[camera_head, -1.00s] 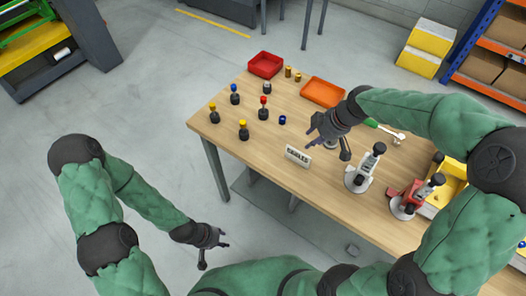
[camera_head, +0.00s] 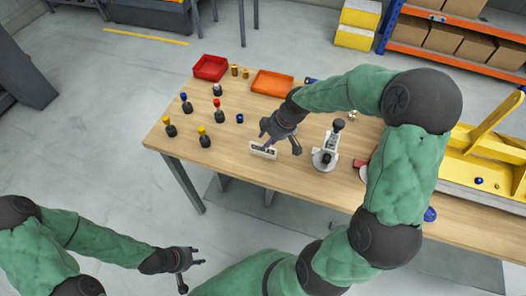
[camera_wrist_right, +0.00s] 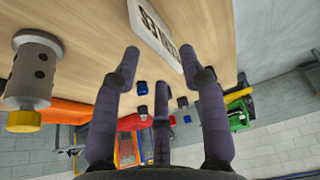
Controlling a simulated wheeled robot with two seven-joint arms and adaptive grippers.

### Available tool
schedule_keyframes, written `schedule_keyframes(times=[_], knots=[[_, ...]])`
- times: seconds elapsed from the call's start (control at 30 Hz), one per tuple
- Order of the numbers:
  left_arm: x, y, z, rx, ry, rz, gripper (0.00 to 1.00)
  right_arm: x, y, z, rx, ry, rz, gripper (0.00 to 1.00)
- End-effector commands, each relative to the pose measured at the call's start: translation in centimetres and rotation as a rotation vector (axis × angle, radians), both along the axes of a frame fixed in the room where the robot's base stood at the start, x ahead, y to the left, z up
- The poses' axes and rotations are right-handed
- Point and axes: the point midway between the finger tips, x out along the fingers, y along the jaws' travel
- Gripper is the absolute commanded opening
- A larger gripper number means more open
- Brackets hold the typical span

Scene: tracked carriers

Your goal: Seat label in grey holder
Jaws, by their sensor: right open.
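The white label (camera_head: 263,151) with dark lettering stands near the front edge of the wooden table; it also shows at the top of the right wrist view (camera_wrist_right: 157,32). My right gripper (camera_head: 279,143) is open and empty, just behind and above the label in the head view. In the right wrist view its fingers (camera_wrist_right: 160,54) are spread, with the label just beyond the tips. A grey-white stand (camera_head: 325,157) with a black knob is right of the label; I cannot tell whether it is the grey holder. My left gripper (camera_head: 193,273) is open and empty, off the table.
Several knobbed pegs, such as the red one (camera_head: 217,110), stand on the left of the table. A red tray (camera_head: 211,68) and an orange tray (camera_head: 272,83) lie at the back. A yellow crate (camera_head: 490,150) is at the right. A grey cylinder (camera_wrist_right: 35,70) shows in the wrist view.

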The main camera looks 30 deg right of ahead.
Motion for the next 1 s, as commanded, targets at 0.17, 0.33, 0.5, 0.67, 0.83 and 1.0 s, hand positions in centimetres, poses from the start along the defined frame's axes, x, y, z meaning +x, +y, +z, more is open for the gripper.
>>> schedule_keyframes(times=[0.17,0.33,0.5,0.67,0.83,1.0], knots=[[0.0,0.0,-0.9,0.0,0.0,0.0,0.4,0.6,0.8,-2.8,0.002,0.004,0.003,0.42],[0.0,0.0,-1.1,0.0,0.0,0.0,0.4,1.0,1.1,-3.8,0.0,0.002,0.002,0.42],[0.0,0.0,-1.1,0.0,0.0,0.0,0.4,1.0,1.1,-3.7,0.0,0.001,0.001,0.42],[0.0,0.0,-1.1,0.0,0.0,0.0,0.4,1.0,1.1,-3.7,0.0,0.001,0.001,0.42],[0.0,0.0,-1.3,0.0,0.0,0.0,0.4,1.0,1.1,-3.9,0.0,0.001,0.001,0.42],[0.0,0.0,-1.5,0.0,0.0,0.0,0.4,1.0,1.1,-4.0,0.0,0.001,0.001,0.42]])
